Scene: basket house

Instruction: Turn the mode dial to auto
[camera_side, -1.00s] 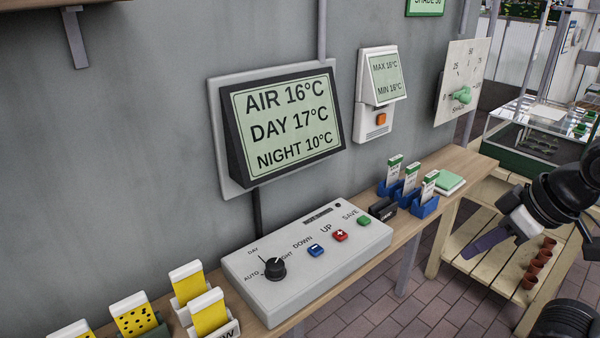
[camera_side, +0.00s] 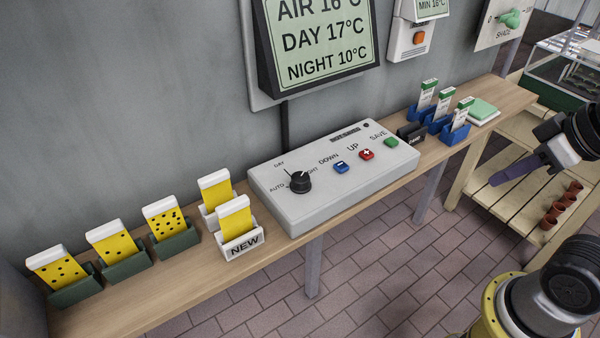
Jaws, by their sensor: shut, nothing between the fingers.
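The mode dial (camera_side: 300,182) is a black round knob on the left part of a light grey control box (camera_side: 340,201). Labels DAY and AUTO show to its left, and the knob partly covers a label ending in GHT. A small light mark on the knob seems to face that covered label, but it is too small to be sure. My gripper (camera_side: 497,181), with dark purple fingers, is at the right edge, shut and empty. It is well to the right of the box and apart from it, in front of a low wooden shelf.
The box stands on a narrow wooden wall shelf (camera_side: 180,290). Yellow dotted cards (camera_side: 115,243) in holders and a NEW holder (camera_side: 243,244) stand left of it. Blue label holders (camera_side: 455,133) and a green pad (camera_side: 483,111) stand right. A wall display (camera_side: 318,45) hangs above.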

